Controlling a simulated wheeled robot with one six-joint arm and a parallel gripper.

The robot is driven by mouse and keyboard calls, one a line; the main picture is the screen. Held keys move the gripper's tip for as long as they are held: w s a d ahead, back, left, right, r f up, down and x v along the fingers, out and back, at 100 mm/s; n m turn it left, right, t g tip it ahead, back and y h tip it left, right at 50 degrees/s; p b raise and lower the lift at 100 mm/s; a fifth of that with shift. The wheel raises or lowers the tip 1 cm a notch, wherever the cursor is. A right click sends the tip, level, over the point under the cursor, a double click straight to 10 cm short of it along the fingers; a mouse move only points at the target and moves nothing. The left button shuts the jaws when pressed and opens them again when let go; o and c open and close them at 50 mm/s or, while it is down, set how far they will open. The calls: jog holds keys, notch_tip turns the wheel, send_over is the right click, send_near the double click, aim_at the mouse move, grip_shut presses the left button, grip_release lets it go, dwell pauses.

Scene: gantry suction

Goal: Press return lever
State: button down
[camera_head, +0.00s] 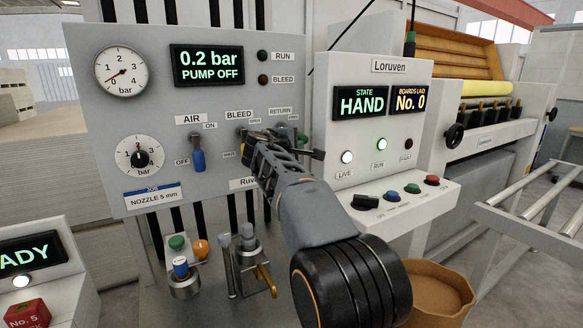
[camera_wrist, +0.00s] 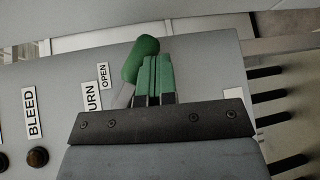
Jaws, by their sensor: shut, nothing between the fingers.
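The return lever (camera_wrist: 140,60) has a green handle with a pale stem, next to the partly covered RETURN label and its OPEN mark in the wrist view. In the head view a bit of its green handle (camera_head: 302,138) shows past my gripper. My gripper (camera_wrist: 155,62) is shut and empty, its two green-tipped fingers together right beside the handle. They overlap it in the picture; whether they touch it I cannot tell. In the head view my gripper (camera_head: 288,131) reaches to the grey panel below the RETURN label (camera_head: 280,111), and my arm hides part of the panel.
The gauge display (camera_head: 208,65) reads 0.2 bar, PUMP OFF. The blue AIR lever (camera_head: 198,160) points down at OFF. The BLEED lever (camera_head: 243,132) sits close left of my gripper. The Loruven console (camera_head: 390,66) stands close on the right, reading HAND.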

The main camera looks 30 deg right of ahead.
jog(key=n+h+b, duration=0.1)
jog(key=b, duration=0.1)
jog(key=d+n+t+h+b, duration=0.1)
jog(key=b, duration=0.1)
jog(key=d+r+t+h+b, duration=0.1)
jog(key=b, duration=0.1)
jog(key=shift+n+h, duration=0.4)
jog(key=shift+r+b, duration=0.15)
jog(key=shift+b, duration=0.3)
jog(key=shift+d+r, duration=0.1)
jog(key=shift+r, duration=0.05)
jog(key=shift+s+f+b, duration=0.1)
jog(key=shift+f+b, duration=0.35)
jog(key=shift+b, duration=0.25)
jog(key=f+b, duration=0.1)
jog(key=b, duration=0.1)
jog(key=s+f+b, duration=0.1)
jog(key=f+b, duration=0.1)
jog(key=shift+s+f, duration=0.2)
jog(key=shift+f, duration=0.05)
jog(key=v, duration=1)
jog(key=shift+s+t+b, duration=0.2)
jog(key=shift+t+b, duration=0.1)
jog(key=shift+d+r, duration=0.1)
jog(key=shift+d, duration=0.05)
